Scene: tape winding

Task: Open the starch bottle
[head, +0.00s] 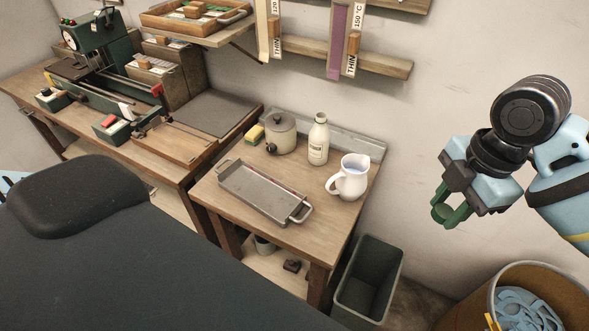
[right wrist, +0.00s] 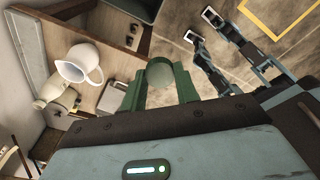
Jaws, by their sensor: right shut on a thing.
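The starch bottle (head: 318,141), cream with a small label, stands upright at the back of the small wooden table. In the right wrist view the bottle (right wrist: 52,91) shows at the left, apart from the gripper. Whether its mouth is bare is too small to tell. My right gripper (head: 452,214) is in the air right of the table, well away from the bottle. Its green fingers are shut on a small round green piece (right wrist: 160,72); I cannot tell for sure whether this is the bottle's cap. My left gripper is not in view.
A white jug (head: 348,178) stands right of the bottle, and a lidded grey pot (head: 282,134) left of it. A metal tray (head: 262,190) lies in front. A grey bin (head: 367,281) stands on the floor beside the table. A yellow sponge (head: 255,134) is near the pot.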

